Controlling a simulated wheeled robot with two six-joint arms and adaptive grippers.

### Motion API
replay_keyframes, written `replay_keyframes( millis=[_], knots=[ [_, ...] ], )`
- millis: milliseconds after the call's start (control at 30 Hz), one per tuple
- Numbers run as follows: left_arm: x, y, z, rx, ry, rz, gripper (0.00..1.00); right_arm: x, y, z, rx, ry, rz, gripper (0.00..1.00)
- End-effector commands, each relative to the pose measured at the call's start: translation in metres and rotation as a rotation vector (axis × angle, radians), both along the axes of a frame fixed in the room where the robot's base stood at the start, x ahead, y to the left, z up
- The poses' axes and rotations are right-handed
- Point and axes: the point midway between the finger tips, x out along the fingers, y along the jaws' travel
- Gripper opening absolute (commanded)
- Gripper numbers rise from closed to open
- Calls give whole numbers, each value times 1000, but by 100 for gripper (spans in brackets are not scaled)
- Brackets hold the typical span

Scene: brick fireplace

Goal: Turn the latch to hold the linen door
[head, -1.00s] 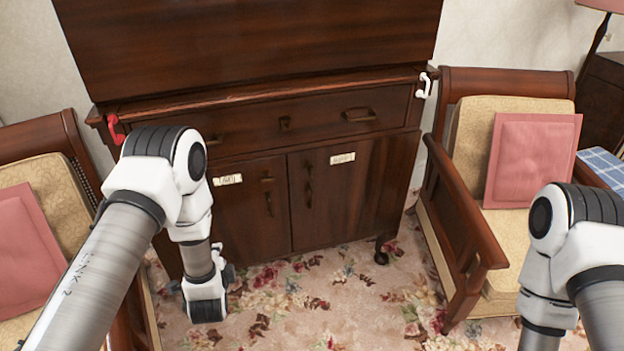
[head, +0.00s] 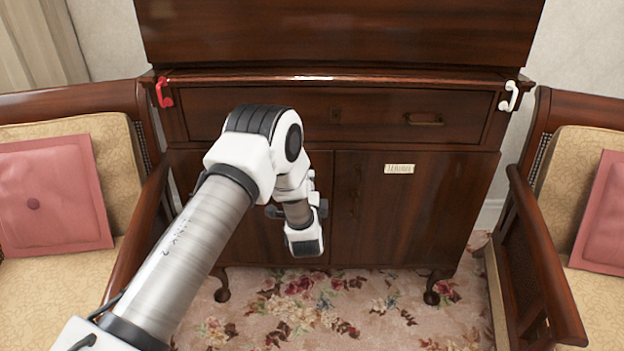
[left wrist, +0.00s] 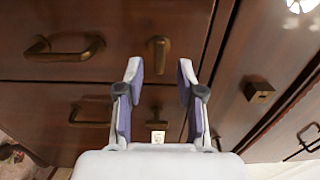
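The dark wooden cabinet has two lower doors, a left door (left wrist: 110,35) and a right door (head: 410,210). The right door has a pale label (head: 399,169), its lettering too blurred to read. My left gripper (head: 304,238) is in front of the doors and hides most of the left door in the head view. In the left wrist view the gripper (left wrist: 160,72) is open and empty. A brass latch (left wrist: 158,52) on the left door shows between and beyond its fingertips, apart from them. Each door has a brass pull, one on the left door (left wrist: 65,46). My right gripper is out of view.
A drawer with a brass handle (head: 424,119) is above the doors. A red handle (head: 164,92) and a white handle (head: 510,96) stick out at the cabinet's upper corners. Armchairs (head: 75,255) flank the cabinet. Flowered carpet (head: 330,310) lies in front.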

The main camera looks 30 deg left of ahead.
Motion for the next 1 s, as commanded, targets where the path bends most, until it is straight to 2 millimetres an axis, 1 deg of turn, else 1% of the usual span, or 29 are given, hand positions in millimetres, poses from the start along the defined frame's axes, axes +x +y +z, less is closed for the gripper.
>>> replay_keyframes(
  millis=[100,200,300,500,533,567,600,633,1000],
  knots=[
    [20,13,-1,1,-3,1,38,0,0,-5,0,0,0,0],
    [32,20,-2,-1,-1,0,38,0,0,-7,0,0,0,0],
    [37,23,-1,0,1,-1,38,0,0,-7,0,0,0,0],
    [38,23,-1,0,2,-1,38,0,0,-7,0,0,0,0],
    [38,23,-1,0,2,-1,30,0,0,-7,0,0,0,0],
    [38,23,-1,0,2,-1,20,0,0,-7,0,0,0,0],
    [38,23,-1,0,2,-1,6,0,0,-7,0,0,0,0],
    [38,23,-1,0,2,-1,0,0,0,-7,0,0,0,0],
    [38,23,-1,-11,-5,-1,0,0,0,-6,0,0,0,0]
  ],
)
